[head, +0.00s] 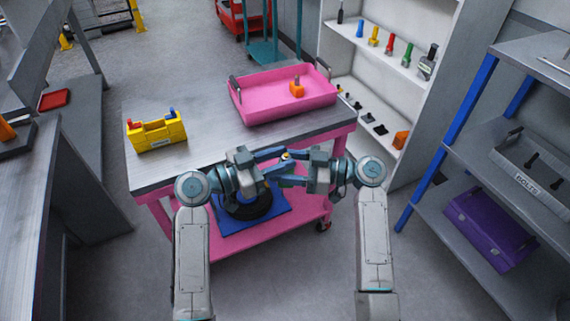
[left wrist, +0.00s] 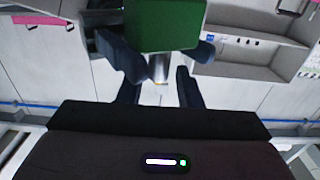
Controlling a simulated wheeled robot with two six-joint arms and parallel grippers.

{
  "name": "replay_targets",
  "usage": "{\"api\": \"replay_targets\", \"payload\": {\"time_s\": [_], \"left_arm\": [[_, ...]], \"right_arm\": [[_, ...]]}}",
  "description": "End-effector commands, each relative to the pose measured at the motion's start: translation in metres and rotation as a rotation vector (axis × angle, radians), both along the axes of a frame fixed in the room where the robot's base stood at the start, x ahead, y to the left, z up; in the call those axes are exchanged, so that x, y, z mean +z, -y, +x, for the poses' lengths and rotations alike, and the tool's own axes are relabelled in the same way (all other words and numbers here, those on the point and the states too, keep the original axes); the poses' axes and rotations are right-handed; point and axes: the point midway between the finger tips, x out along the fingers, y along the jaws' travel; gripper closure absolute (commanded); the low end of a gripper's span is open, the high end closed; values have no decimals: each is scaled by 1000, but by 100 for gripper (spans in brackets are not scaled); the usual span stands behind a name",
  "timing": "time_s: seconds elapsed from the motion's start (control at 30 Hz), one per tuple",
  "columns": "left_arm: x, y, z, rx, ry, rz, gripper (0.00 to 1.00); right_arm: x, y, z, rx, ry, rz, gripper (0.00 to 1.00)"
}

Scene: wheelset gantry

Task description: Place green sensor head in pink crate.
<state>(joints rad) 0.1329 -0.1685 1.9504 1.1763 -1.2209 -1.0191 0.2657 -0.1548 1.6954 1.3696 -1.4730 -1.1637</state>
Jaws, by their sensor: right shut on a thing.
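The green sensor head shows in the left wrist view as a green block (left wrist: 165,25) with a short metal stem (left wrist: 159,67). My right gripper (head: 297,167) is shut on it; dark fingers flank the block. My left gripper (head: 270,164) faces it, and its fingers (left wrist: 158,90) are spread with a gap, the stem's end at or just beyond their tips. I see no finger closed on the stem. In the head view the fingers hide the green block. The pink crate (head: 289,113) stands on the table beyond both grippers, with an orange block with a stem (head: 297,89) inside.
A yellow caddy (head: 158,141) with small red and blue parts stands left on the grey tabletop (head: 195,104). Below is a pink shelf with a blue mat (head: 228,226) and a dark round part. White shelves (head: 385,60) with coloured parts stand behind. A grey rack with a purple case (head: 488,230) is at right.

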Motion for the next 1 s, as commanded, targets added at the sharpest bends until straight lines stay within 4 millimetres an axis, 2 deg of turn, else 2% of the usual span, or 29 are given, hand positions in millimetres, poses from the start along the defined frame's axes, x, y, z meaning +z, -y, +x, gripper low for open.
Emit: {"api": "replay_targets", "payload": {"time_s": [0.33,0.47,1.0], "left_arm": [[0,0,-1,-1,0,1,56],[-1,-8,-4,1,0,3,56],[-1,-84,-43,-1,-1,6,56]], "right_arm": [[0,0,0,-1,1,0,72],[0,0,0,-1,1,0,72],[0,0,0,-2,1,0,72]]}}
